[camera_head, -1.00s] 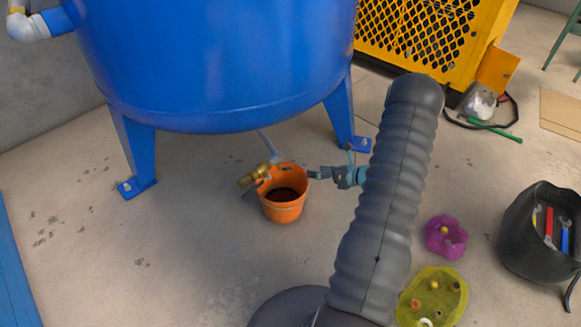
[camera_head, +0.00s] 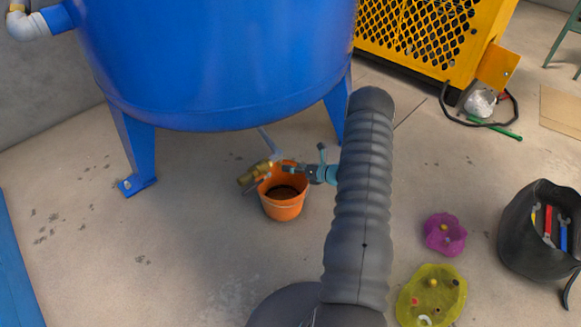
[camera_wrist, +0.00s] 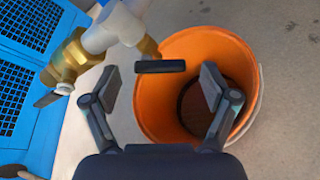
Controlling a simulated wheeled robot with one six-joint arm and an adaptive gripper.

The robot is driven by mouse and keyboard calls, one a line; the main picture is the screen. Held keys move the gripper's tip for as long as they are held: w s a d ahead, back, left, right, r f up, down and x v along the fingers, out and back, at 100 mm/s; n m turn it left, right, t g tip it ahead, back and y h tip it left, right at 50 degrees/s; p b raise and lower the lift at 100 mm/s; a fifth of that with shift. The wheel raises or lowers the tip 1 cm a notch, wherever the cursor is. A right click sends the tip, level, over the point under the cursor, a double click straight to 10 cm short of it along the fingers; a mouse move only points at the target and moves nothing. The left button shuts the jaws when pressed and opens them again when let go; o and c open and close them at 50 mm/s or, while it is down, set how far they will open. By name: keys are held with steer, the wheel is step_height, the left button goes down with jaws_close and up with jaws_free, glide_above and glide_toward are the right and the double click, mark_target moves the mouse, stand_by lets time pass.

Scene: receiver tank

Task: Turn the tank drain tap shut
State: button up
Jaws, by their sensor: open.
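The brass drain tap (camera_head: 258,174) sits on a pale pipe under the blue tank (camera_head: 225,60), above the rim of an orange bucket (camera_head: 284,208). In the wrist view the brass tap body (camera_wrist: 72,58) is at upper left, and a short dark bar, apparently the tap's handle (camera_wrist: 160,67), lies between my fingertips. My gripper (camera_wrist: 160,85) is open, with one finger on each side of the bar; I cannot tell whether either touches it. In the head view my gripper (camera_head: 288,168) reaches in from the right, over the bucket's rim, close to the tap.
The bucket (camera_wrist: 165,105) is below my fingers, with dark contents. Blue tank legs (camera_head: 136,155) stand nearby. A yellow caged machine (camera_head: 430,40) is at the back right. A purple dish (camera_head: 445,234), a yellow-green tray (camera_head: 430,297) and a black tool bucket (camera_head: 520,235) are on the floor.

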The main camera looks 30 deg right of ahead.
steer(key=shift+x, duration=0.85)
steer(key=shift+c, duration=0.2)
steer(key=shift+s, duration=0.1)
steer(key=c, duration=1.1)
steer(key=shift+b, duration=0.35)
steer(key=n+h+b, duration=0.1)
steer(key=n+b, duration=0.1)
steer(key=b, duration=0.1)
steer(key=n+h+b, duration=0.2)
steer(key=b, duration=0.2)
steer(key=shift+r+t, duration=0.4)
steer(key=shift+r+n+b, duration=0.1)
steer(key=shift+n+b, duration=0.2)
steer(key=shift+b, duration=0.05)
